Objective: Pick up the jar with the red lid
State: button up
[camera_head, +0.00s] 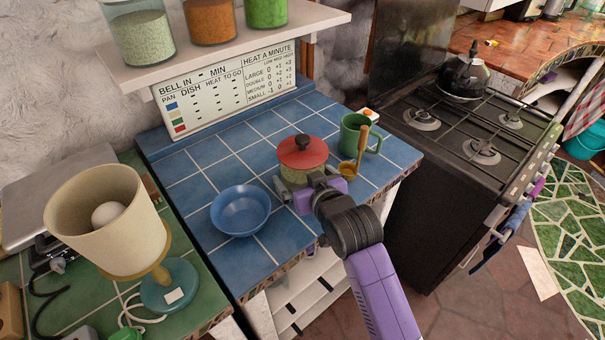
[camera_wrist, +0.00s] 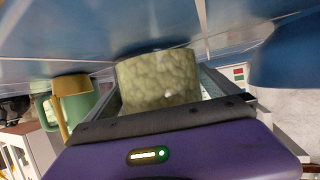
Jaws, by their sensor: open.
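The jar with the red lid (camera_head: 303,153) stands upright on the blue-tiled counter (camera_head: 200,165). Its lid has a dark knob, and the greenish contents show below the lid. My gripper (camera_head: 305,190) is at the near side of the jar, low down, with one finger at the left of the jar. In the wrist view the jar's pale green body (camera_wrist: 158,80) is between the two open fingers. The lid is out of that view. My gripper hides part of the jar's lower front in the head view, and I cannot tell whether the fingers touch it.
A blue bowl (camera_head: 240,210) is left of the jar. A green mug (camera_head: 355,134) and a wooden-handled ladle (camera_head: 352,165) are close on the right. A shelf with jars (camera_head: 220,40) overhangs the back. A lamp (camera_head: 110,215) stands at left, a stove (camera_head: 460,130) at right.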

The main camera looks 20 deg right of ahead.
jog(key=shift+c, duration=0.4)
jog(key=c, duration=1.4)
jog(key=shift+r, duration=0.15)
jog(key=shift+c, duration=1.2)
